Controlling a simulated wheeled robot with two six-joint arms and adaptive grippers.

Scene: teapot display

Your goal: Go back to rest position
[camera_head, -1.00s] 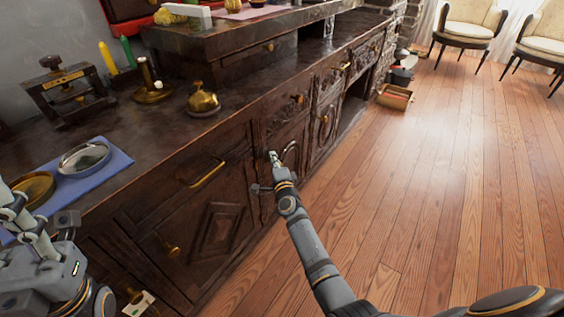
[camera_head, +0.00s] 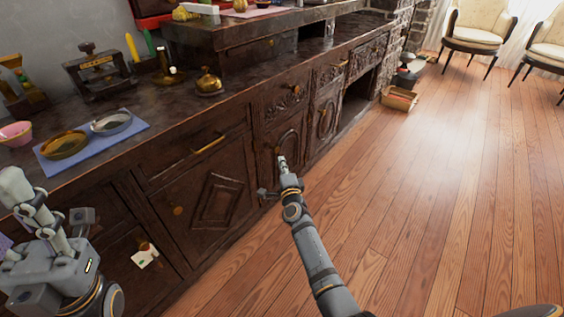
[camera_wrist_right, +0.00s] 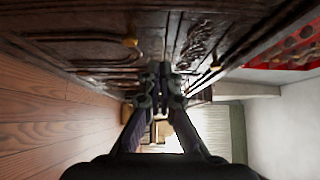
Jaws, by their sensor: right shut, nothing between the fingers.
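My right arm reaches forward in the head view, and its slim right gripper (camera_head: 282,163) is shut and empty. It appears in front of the carved doors of the dark wooden cabinet (camera_head: 215,195); I cannot tell the exact gap. In the right wrist view the shut fingers (camera_wrist_right: 160,75) sit mid-frame, with cabinet fronts above. My left arm is folded at the lower left of the head view. Its left gripper (camera_head: 15,187) shows only in part, and its jaw state is unclear.
The counter holds a brass bell-like piece (camera_head: 209,84), a blue cloth (camera_head: 75,152) with two round dishes, a pink bowl (camera_head: 16,134) and a dark press (camera_head: 97,75). A box (camera_head: 399,99) stands on the floor. The wooden floor (camera_head: 430,200) at right is clear.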

